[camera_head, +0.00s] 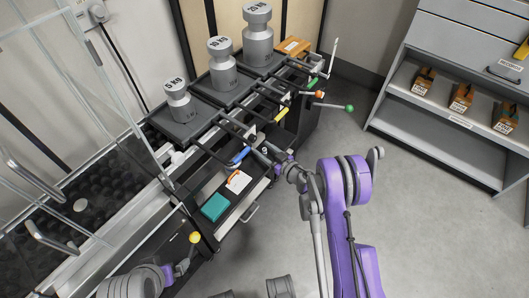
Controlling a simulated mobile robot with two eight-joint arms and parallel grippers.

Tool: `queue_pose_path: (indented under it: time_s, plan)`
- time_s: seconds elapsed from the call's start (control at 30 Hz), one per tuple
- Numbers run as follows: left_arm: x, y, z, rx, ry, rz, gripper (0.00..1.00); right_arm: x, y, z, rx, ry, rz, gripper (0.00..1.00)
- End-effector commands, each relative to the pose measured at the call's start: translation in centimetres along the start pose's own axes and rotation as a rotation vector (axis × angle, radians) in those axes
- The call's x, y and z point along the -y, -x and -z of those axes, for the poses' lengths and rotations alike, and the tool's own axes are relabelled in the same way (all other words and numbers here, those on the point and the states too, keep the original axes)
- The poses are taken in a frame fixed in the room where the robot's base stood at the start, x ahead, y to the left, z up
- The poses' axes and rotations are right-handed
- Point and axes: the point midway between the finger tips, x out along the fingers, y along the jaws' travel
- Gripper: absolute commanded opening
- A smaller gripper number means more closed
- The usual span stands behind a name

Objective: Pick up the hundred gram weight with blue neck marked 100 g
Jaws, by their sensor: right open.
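I cannot make out a small weight with a blue neck marked 100 g in this view. Large grey weights stand on the dark weighing platforms: one marked 20 KG (258,38), one marked 10 KG (222,65) and a smaller one (180,103) at the front left. My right gripper (263,153) is open at the bench's front edge, beside a blue handle (240,156). Whether anything small lies between its fingers is too small to tell. My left gripper (183,266) is low at the lower left, below a yellow knob; its jaws are unclear.
A teal box (215,207) and a white card (238,181) lie in the open compartment below the bench. Yellow (281,115) and green (312,84) handles stick out along its front. The floor between is clear.

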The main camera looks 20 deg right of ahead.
Motion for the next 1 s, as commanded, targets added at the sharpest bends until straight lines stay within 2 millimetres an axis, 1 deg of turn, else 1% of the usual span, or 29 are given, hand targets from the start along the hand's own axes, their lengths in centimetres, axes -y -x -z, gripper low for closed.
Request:
queue_pose_path:
  time_s: [0.07,0.1,0.17,0.3,0.37,0.4,0.83,1.0]
  plan:
    - [0.0,0.0,0.0,0.0,0.0,0.0,1.0,-0.01,0.03,0.01,0.0,0.0,0.0,0.57]
    - [0.0,0.0,0.0,0.0,0.0,0.0,1.0,-0.02,0.03,0.01,0.0,0.0,0.0,0.5]
    - [0.0,0.0,0.0,0.0,0.0,0.0,1.0,-0.02,0.04,0.01,0.0,0.0,0.0,0.39]
    - [0.0,0.0,0.0,0.0,0.0,0.0,1.0,-0.02,0.05,0.01,0.0,0.0,0.0,0.14]
    - [0.0,0.0,0.0,0.0,0.0,0.0,1.0,-0.03,0.05,0.01,0.0,0.0,0.0,0.03]
    - [0.0,0.0,0.0,0.0,0.0,0.0,1.0,-0.03,0.05,0.01,0.0,0.0,0.0,0.0]
    - [0.0,0.02,0.01,0.0,0.0,0.0,1.0,-0.03,0.07,0.1,0.0,0.0,0.0,0.0]
    - [0.0,0.2,0.07,-0.001,0.0,0.0,1.0,-0.04,0.2,0.96,0.0,0.0,-0.001,0.0]
